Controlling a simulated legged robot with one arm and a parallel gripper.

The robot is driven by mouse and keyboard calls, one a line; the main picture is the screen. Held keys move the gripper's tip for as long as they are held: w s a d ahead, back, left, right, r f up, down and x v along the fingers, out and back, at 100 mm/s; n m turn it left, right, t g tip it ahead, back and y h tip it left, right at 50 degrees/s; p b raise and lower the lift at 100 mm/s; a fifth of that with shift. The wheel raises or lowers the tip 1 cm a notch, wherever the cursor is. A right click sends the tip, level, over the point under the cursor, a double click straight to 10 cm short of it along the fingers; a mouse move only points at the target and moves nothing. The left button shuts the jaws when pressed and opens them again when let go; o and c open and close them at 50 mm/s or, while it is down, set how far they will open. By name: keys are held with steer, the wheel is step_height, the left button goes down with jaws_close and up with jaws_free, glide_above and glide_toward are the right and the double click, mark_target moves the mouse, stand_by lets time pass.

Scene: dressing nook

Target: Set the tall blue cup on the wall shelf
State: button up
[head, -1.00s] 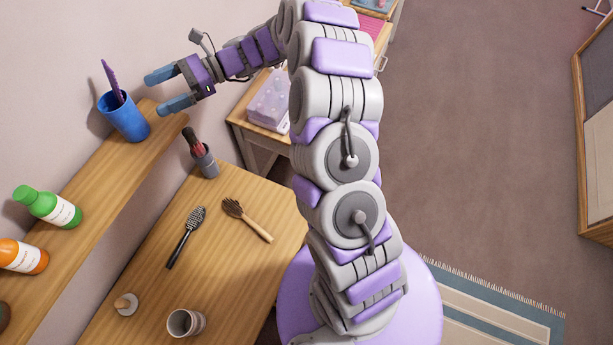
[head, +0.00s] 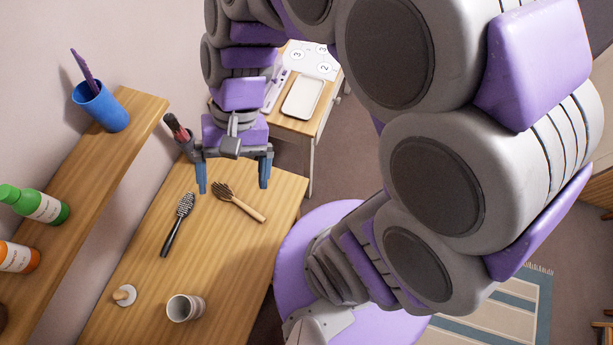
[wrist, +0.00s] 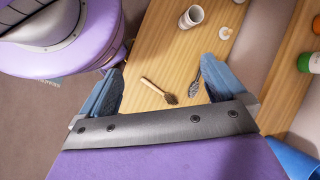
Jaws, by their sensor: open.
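The tall blue cup (head: 101,107) stands upright on the wooden wall shelf (head: 107,156), near its far end, with a purple comb-like item (head: 84,70) sticking out of it. Part of a blue object, likely the cup, shows at the lower right corner of the wrist view (wrist: 292,158). My gripper (head: 233,187) is open and empty, fingers pointing down over the far part of the wooden table, to the right of the shelf and apart from the cup. In the wrist view my gripper (wrist: 160,88) has its two blue fingers wide apart, with nothing between them touching.
On the table (head: 225,245) lie a black hairbrush (head: 178,224) and a wooden brush (head: 238,201). Green (head: 36,204) and orange (head: 17,257) bottles occupy the shelf's near part.

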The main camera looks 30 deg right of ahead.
steer(key=s+d+f+n+t+h, duration=0.1)
steer(key=s+d+n+t+h, duration=0.1)
steer(key=s+d, duration=0.6)
steer(key=d+n+h, duration=0.1)
steer(key=d+h, duration=0.1)
steer(key=shift+d+f+h, duration=0.25)
steer(key=shift+d+h, duration=0.15)
step_height(320, 180, down, 6)
steer(key=b, duration=0.6)
